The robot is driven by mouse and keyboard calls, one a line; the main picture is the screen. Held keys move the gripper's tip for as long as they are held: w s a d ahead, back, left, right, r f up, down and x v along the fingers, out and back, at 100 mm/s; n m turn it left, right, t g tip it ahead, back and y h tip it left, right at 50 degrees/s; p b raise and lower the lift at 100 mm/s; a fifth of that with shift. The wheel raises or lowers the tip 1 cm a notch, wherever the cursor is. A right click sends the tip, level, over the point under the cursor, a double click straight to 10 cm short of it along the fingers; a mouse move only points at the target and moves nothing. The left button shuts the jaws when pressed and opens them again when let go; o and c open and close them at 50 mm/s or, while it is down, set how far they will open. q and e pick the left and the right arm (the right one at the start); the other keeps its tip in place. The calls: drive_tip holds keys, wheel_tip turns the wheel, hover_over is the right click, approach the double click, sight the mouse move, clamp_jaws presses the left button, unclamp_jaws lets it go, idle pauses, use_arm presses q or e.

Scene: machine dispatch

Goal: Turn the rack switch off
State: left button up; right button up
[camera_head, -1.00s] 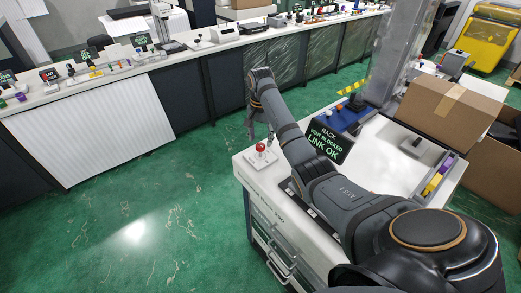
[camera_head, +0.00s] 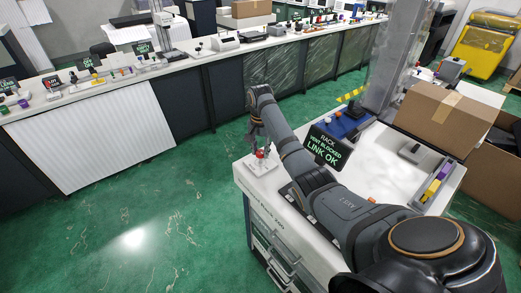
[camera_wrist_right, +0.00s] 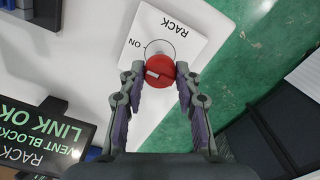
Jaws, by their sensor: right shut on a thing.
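The rack switch has a round red knob (camera_head: 260,154) on a white plate (camera_head: 262,168) at the near-left corner of the white cabinet top. In the right wrist view, the red knob (camera_wrist_right: 158,66) carries a small pale mark, and the white plate (camera_wrist_right: 186,32) around it reads "RACK" and "ON". My right gripper (camera_wrist_right: 153,72) points down at the plate and is shut on the knob, with a fingertip on each side. Part of the plate's circle is hidden under the knob. My left gripper is not in view.
A dark display (camera_head: 327,147) beside my right arm reads "RACK VENT BLOCKED LINK OK". Open green floor (camera_head: 150,215) lies left of the cabinet.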

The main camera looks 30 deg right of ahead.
drive_tip(key=shift+r+n+p, duration=0.2)
drive_tip(key=shift+n+p, duration=0.1)
drive_tip(key=shift+p, duration=0.35)
drive_tip(key=n+p, duration=0.4)
drive_tip(key=p, duration=0.2)
drive_tip(key=shift+r+n, duration=0.1)
drive_tip(key=shift+n, duration=0.2)
drive_tip(key=shift+n+p, duration=0.9)
drive_tip(key=shift+p, duration=0.1)
drive_tip(key=n+p, duration=0.1)
drive_tip(key=n, duration=0.1)
drive_tip(key=shift+n+p, duration=0.3)
drive_tip(key=shift+p, duration=0.05)
drive_tip(key=n+p, duration=0.1)
drive_tip(key=n, duration=0.1)
drive_tip(key=shift+n, duration=0.4)
drive_tip(key=shift+f+n+p, duration=0.2)
drive_tip(key=shift+n+p, duration=0.35)
drive_tip(key=shift+n, duration=0.65)
drive_tip(key=shift+f+n+p, duration=0.1)
drive_tip(key=shift+n+p, duration=0.25)
drive_tip(key=shift+n, duration=1.15)
